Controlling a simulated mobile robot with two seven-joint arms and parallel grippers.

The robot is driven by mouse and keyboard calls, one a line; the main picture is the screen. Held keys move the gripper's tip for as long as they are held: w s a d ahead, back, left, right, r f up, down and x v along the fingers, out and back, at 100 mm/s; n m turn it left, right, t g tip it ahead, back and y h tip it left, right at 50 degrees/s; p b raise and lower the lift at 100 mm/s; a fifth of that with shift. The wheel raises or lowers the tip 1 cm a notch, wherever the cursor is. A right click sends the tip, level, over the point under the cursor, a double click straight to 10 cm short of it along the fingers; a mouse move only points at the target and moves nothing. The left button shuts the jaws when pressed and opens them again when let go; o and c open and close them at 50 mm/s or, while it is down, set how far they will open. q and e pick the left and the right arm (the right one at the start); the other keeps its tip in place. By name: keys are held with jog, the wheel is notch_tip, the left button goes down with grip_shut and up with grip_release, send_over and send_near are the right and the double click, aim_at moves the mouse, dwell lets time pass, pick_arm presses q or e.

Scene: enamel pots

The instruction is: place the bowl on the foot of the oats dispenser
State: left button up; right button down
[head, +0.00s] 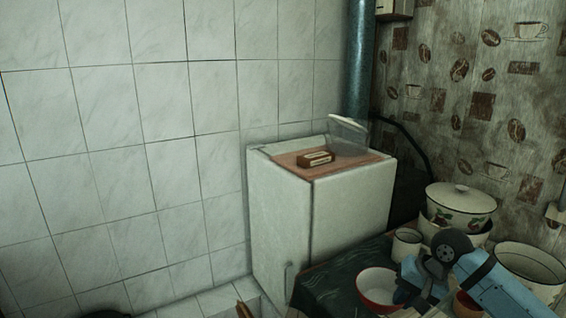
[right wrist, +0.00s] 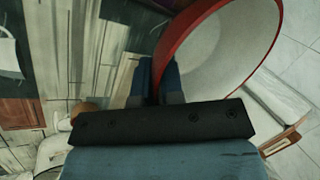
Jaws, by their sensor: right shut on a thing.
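The bowl (head: 376,286), white inside with a red outside and rim, is at the front of the dark green table in the head view. In the right wrist view the bowl (right wrist: 230,50) fills the upper right, tilted in the picture. My right gripper (head: 402,295) comes in from the right, at the bowl's right side. The right wrist view shows its fingers (right wrist: 157,78) shut on the bowl's rim. I cannot tell whether the bowl touches the table. No oats dispenser is clearly recognisable. My left gripper is not in view.
A white cabinet (head: 280,218) bears a brown block (head: 315,158) and a clear box-like thing (head: 347,136). Around my right arm stand a white mug (head: 407,243), a lidded pot (head: 460,203) and a large enamel pot (head: 532,264). The table's (head: 335,275) left part is clear.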

jog(key=a+n, duration=0.1)
jog(key=s+r+n+g, duration=0.1)
jog(key=n, duration=0.1)
jog(key=a+r+n+p, duration=0.1)
jog(key=shift+s+a+n+g, duration=0.25)
jog(key=shift+a+n+g, duration=0.05)
jog(key=shift+g, duration=0.1)
pick_arm(q)
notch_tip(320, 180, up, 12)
jog(key=p, duration=1.3)
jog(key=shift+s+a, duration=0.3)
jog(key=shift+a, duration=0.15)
pick_arm(e)
jog(key=s+r, duration=0.9)
jog(key=s, duration=0.1)
jog(key=shift+r, duration=0.15)
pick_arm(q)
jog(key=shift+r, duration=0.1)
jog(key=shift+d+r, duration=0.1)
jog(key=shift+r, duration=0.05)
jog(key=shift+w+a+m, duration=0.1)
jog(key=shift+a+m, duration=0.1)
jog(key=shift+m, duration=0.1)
pick_arm(e)
jog(key=shift+s, duration=0.1)
